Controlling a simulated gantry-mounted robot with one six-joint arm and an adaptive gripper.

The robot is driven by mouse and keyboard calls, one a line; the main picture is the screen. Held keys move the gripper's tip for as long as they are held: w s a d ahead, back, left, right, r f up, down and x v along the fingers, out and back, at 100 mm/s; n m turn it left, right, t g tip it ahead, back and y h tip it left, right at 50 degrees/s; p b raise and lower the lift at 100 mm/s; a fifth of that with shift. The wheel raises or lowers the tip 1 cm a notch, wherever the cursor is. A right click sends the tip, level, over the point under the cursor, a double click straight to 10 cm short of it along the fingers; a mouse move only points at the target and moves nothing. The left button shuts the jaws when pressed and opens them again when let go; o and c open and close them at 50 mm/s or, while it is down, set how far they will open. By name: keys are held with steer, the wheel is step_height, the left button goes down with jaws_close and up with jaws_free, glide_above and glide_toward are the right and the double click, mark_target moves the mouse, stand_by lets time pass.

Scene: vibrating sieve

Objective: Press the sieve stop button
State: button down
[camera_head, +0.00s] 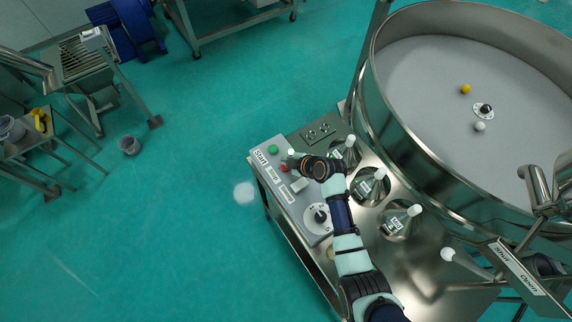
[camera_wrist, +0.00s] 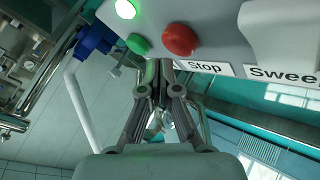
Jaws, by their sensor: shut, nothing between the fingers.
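The grey control panel (camera_head: 297,208) sits at the left end of the steel bench. Its red stop button (camera_head: 283,168) shows beside the tip of my gripper (camera_head: 293,164). In the wrist view the red button (camera_wrist: 180,39) is above the "Stop" label (camera_wrist: 205,67), and the green start button (camera_wrist: 138,44) is to its left. My gripper (camera_wrist: 159,68) is shut and empty, its tips below and between the two buttons in the picture. I cannot tell whether they touch the panel. A pale green lamp (camera_wrist: 125,9) is lit.
The large round sieve (camera_head: 450,100) stands right of the panel, with a yellow ball (camera_head: 465,89) and a white ball (camera_head: 480,126) in it. A selector knob (camera_head: 318,214) is lower on the panel.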

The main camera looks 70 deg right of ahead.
stand_by(0.3)
steer(key=shift+f+b, duration=0.45)
steer(key=shift+b, duration=0.1)
steer(key=shift+a+f+b, duration=0.1)
steer(key=shift+f+b, duration=0.75)
steer(key=shift+f, duration=0.2)
stand_by(0.7)
steer(key=shift+s+r+p, duration=0.15)
steer(key=shift+r+p, duration=0.7)
steer(key=shift+r, duration=0.5)
step_height(320, 180, up, 5)
steer(key=p, duration=0.4)
